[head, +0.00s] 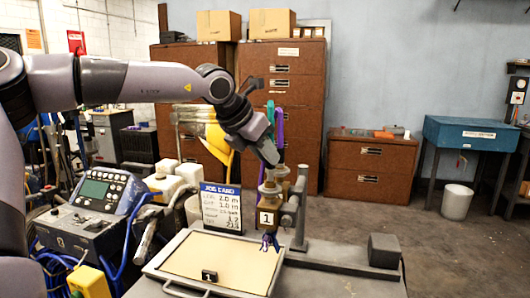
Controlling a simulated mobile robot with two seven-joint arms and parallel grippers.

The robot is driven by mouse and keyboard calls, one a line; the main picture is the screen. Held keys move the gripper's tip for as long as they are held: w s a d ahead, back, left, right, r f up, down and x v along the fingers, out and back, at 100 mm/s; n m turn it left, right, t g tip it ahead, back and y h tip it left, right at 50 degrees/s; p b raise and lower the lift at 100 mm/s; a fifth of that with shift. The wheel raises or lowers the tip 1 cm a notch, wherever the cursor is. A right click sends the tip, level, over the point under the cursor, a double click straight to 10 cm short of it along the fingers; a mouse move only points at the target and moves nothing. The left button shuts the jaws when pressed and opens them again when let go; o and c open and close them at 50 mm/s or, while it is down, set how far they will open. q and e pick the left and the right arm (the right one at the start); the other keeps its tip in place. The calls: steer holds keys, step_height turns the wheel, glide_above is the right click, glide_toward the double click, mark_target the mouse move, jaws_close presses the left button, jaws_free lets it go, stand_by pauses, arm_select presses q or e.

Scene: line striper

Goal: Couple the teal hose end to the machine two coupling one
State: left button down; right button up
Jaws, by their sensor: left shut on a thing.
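My left gripper (268,156) reaches in from the left and points down. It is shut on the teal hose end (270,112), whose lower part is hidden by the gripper. A brass coupling (268,192) stands just below the fingertips, above a white label reading 1 (266,218). I cannot tell whether the hose end touches it. A purple hose (279,128) hangs right beside the teal one. My right gripper is out of view.
A grey post (299,215) stands right of the coupling. A tray (168,262) holds a small dark block (209,276). A job card (221,207) stands behind it. A yellow hose (217,135) hangs left of the gripper. A control box (95,200) is at left. Floor at right is open.

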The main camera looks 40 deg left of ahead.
arm_select(q)
steer(key=shift+f+b, duration=1.25)
steer(key=shift+b, duration=0.05)
stand_by(0.5)
steer(key=c, duration=0.6)
jaws_free()
steer(key=p+v, duration=0.1)
steer(key=v, duration=0.6)
stand_by(1.1)
